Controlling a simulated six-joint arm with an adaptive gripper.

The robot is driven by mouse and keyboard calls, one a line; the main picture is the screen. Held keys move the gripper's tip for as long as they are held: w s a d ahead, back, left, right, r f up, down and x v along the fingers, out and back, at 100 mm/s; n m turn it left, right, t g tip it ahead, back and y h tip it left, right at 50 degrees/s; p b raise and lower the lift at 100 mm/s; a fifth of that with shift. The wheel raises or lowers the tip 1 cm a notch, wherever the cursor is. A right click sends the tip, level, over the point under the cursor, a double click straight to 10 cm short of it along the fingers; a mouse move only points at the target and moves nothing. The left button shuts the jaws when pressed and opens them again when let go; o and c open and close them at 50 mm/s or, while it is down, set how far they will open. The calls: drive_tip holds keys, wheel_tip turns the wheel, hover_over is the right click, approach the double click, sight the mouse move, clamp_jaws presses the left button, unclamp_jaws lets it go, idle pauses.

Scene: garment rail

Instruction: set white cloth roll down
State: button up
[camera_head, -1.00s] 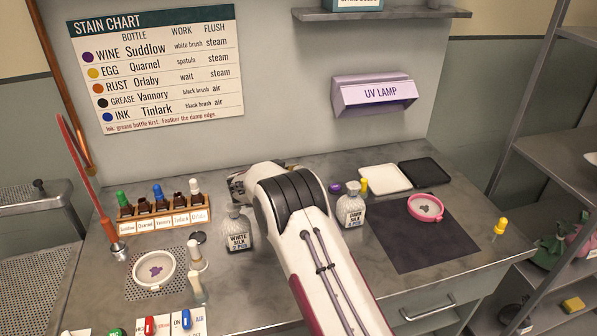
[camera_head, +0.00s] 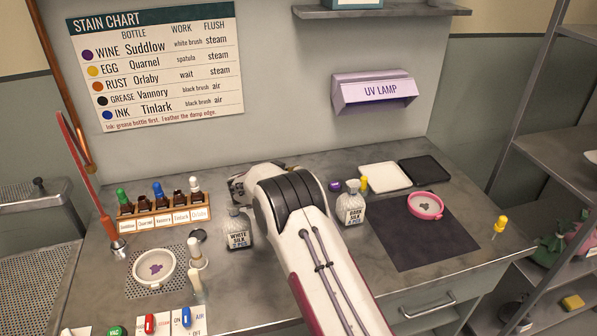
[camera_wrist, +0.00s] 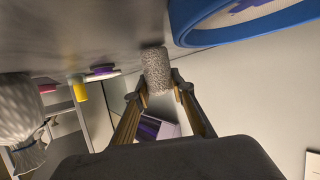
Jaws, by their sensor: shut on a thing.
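The white cloth roll (camera_wrist: 156,66) is a pale, textured cylinder in the wrist view. My gripper (camera_wrist: 157,88) is shut on it, with one finger on each side. The roll's far end is close to the grey counter (camera_wrist: 85,30); I cannot tell whether it touches. In the head view my arm hides the roll and the fingers.
A blue-rimmed hoop (camera_wrist: 235,28) lies close to the roll. The WHITE SILK bag (camera_head: 238,230) and DARK SILK bag (camera_head: 350,206) stand either side of my arm. A bottle rack (camera_head: 163,220) is at left; a dark mat (camera_head: 420,245) with a pink hoop (camera_head: 425,205) is at right.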

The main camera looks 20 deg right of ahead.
drive_tip(key=o, duration=0.8)
drive_tip(key=shift+a+r, duration=0.1)
drive_tip(key=shift+r, duration=0.65)
drive_tip(key=v, duration=0.2)
drive_tip(key=shift+s+a, duration=0.25)
drive_tip(key=shift+s, duration=0.05)
drive_tip(key=shift+r, duration=3.55)
